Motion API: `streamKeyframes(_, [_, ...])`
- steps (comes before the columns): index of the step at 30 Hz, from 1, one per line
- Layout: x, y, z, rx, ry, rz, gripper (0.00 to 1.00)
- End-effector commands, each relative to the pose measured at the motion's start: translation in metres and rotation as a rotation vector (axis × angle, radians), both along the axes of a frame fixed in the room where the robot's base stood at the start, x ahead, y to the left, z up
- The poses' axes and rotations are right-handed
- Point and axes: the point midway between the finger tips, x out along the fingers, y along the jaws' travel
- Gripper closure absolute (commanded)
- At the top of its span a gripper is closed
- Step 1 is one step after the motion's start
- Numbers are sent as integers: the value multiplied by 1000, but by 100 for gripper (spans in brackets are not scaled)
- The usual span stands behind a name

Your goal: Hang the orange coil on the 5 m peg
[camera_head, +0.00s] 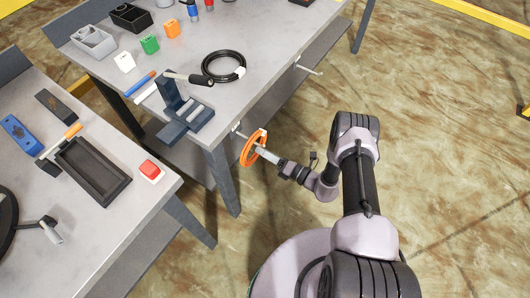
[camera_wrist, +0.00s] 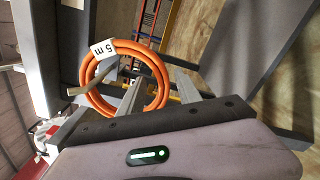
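The orange coil (camera_head: 247,151) is upright at the front edge of the larger grey table. In the wrist view the coil (camera_wrist: 101,104) carries a white "5 m" tag (camera_wrist: 103,49). A grey peg (camera_wrist: 93,79) with a brownish tip shows at the coil; it appears to come out through the ring and cross in front of its left side. A short peg (camera_head: 237,128) also shows at the table edge in the head view. My gripper (camera_wrist: 160,78) has its two fingers apart, with the coil's right strand between them. Finger contact cannot be told.
A black coil (camera_head: 207,67) lies on the larger table (camera_head: 255,100) near a dark blue stand (camera_head: 170,97). Another peg (camera_head: 309,70) sticks out further along the edge. A table leg (camera_head: 224,180) stands just left of the orange coil. Floor to the right is clear.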

Motion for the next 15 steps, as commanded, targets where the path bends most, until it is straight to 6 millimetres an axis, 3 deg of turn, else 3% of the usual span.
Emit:
streamKeyframes(11, [0, 0, 0, 0, 0, 0, 59])
streamKeyframes(15, [-7, -11, 1, -1, 2, -3, 59])
